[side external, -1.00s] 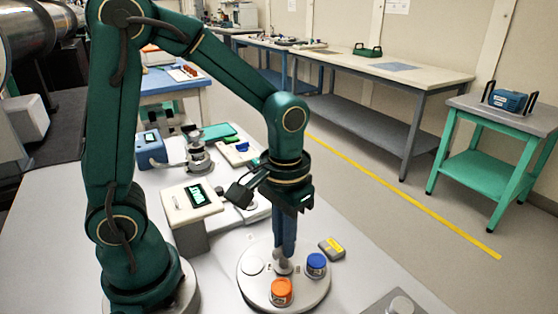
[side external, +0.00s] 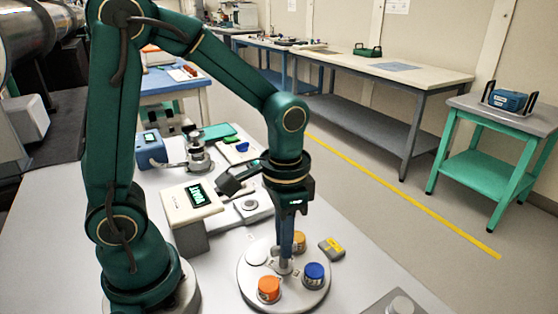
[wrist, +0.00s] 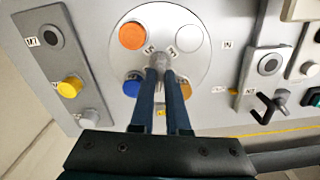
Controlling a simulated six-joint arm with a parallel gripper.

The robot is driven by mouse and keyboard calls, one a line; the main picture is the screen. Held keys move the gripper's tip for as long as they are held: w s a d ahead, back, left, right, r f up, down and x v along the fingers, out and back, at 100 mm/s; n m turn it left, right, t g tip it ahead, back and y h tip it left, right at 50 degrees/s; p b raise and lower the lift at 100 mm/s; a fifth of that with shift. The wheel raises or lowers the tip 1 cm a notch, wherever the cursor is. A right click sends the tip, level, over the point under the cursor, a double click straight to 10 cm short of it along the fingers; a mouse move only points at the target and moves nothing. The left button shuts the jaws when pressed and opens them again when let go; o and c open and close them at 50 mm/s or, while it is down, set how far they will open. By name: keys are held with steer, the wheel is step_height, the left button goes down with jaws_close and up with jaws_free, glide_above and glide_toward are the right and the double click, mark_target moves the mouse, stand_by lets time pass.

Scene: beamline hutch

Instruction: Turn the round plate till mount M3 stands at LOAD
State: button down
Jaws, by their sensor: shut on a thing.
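The round plate (side external: 249,285) is a pale disc on the bench that bears several capped mounts. An orange-capped mount (side external: 269,289) is at its front, a blue-capped one (side external: 314,272) at the right, an amber one (side external: 299,240) at the back and a white round spot (side external: 257,254) at back left. The wrist view shows the orange (wrist: 132,36), blue (wrist: 131,86), amber (wrist: 186,89) and white (wrist: 189,38) ones around the plate. My gripper (side external: 285,257) points down and is shut on the grey metal post (wrist: 188,66) standing on the plate. I cannot read which mount is M3, or find LOAD.
A cream box with a lit display (side external: 200,194) stands behind left of the plate; its text is unclear. A grey-yellow block (side external: 331,249) lies close to the plate's right. A grey panel with a yellow knob (wrist: 69,86) is at left in the wrist view.

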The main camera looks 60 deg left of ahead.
steer(key=m, duration=0.6)
steer(key=shift+r, duration=0.1)
steer(key=shift+m, duration=0.3)
stand_by(0.3)
steer(key=c, duration=0.9)
jaws_free()
steer(key=shift+r, duration=2.55)
